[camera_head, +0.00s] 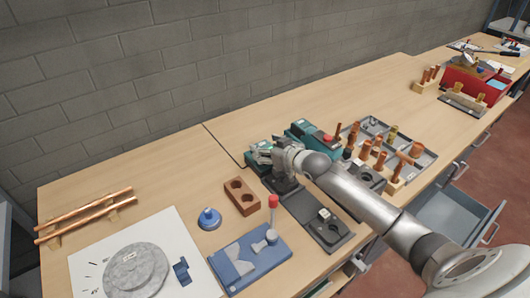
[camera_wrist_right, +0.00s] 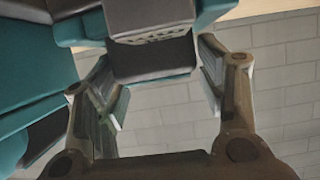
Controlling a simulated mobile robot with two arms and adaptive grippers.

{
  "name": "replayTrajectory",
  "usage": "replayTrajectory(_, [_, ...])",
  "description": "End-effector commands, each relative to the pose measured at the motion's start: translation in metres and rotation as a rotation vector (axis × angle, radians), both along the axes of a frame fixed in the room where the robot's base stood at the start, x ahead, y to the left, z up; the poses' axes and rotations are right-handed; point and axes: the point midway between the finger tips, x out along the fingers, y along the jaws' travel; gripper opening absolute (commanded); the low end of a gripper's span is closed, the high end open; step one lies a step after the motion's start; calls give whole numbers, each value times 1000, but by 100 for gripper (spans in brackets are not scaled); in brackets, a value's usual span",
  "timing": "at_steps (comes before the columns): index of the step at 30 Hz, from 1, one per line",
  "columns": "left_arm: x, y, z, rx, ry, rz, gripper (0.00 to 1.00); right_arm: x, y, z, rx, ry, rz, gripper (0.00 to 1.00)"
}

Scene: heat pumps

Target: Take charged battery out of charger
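A teal and dark device (camera_head: 258,147), which looks like the charger with its battery, stands by the back of the bench at the tip of my right arm in the head view, partly hidden by it. My right gripper (camera_head: 272,155) is right at it. In the right wrist view, a dark block with a teal edge (camera_wrist_right: 152,60), probably the battery, hangs into the gap between the fingers of my right gripper (camera_wrist_right: 158,78). The fingers are apart, one on each side of it, and wall shows between them below the block. I cannot tell whether they touch it. My left gripper is not in view.
A teal tool with a red part (camera_head: 308,131) lies just right of the gripper. A brown block with two holes (camera_head: 241,197), a blue fixture (camera_head: 248,262) and a dark plate (camera_head: 322,226) lie nearer. A tray of copper fittings (camera_head: 415,158) is to the right. A drawer (camera_head: 462,213) stands open.

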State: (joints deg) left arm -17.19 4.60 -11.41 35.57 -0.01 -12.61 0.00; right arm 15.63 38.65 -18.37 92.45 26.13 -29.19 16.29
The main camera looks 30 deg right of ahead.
Motion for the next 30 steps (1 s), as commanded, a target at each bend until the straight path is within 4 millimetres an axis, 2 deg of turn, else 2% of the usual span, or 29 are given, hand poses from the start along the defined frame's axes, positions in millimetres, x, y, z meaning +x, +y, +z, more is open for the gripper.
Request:
replayTrajectory(1, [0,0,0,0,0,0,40,0,0,0,0,0,0,52])
replayTrajectory(9, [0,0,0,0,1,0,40,0,0,0,0,0,0,18])
replayTrajectory(10, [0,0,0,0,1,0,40,0,0,2,0,-4,0,16])
replayTrajectory(17, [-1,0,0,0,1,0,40,0,0,3,0,-4,0,16])
replayTrajectory(22, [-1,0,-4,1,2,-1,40,1,0,11,-1,-7,1,16])
replayTrajectory(27, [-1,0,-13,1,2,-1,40,1,0,33,-2,-9,2,16])
replayTrajectory(30, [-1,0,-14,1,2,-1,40,-11,-12,50,-6,-7,0,16])
